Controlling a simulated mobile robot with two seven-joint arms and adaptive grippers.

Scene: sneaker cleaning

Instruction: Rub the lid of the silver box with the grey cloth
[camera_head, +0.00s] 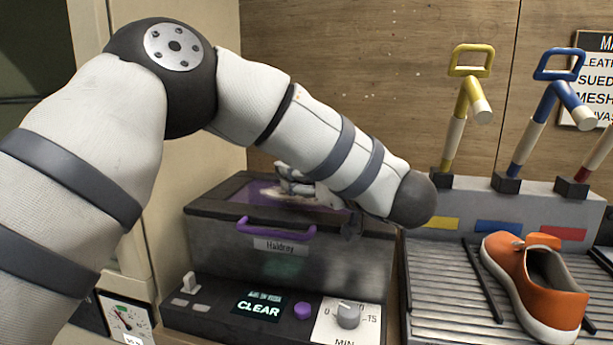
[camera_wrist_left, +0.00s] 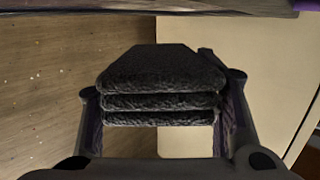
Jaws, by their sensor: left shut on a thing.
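The silver box (camera_head: 345,262) is a dark metallic unit with a purple front handle (camera_head: 275,230) and a nameplate. Its lid (camera_head: 228,207) is down and has a purple-tinted window. My left arm reaches over it from the left, and my left gripper (camera_head: 295,183) is low over the lid, partly hidden behind my forearm. In the left wrist view the grey cloth (camera_wrist_left: 160,75), dark and folded in several layers, sits between the fingers of my left gripper, which is shut on it. I cannot tell whether the cloth touches the lid. My right gripper is not in view.
The box's control panel (camera_head: 215,303) has a lit CLEAR display and a dial. An orange sneaker (camera_head: 545,285) sits on a ribbed rack (camera_head: 440,290) at the right. Behind it, yellow and blue-handled tools (camera_head: 545,100) stand upright. A wooden wall (camera_head: 350,50) closes off the back.

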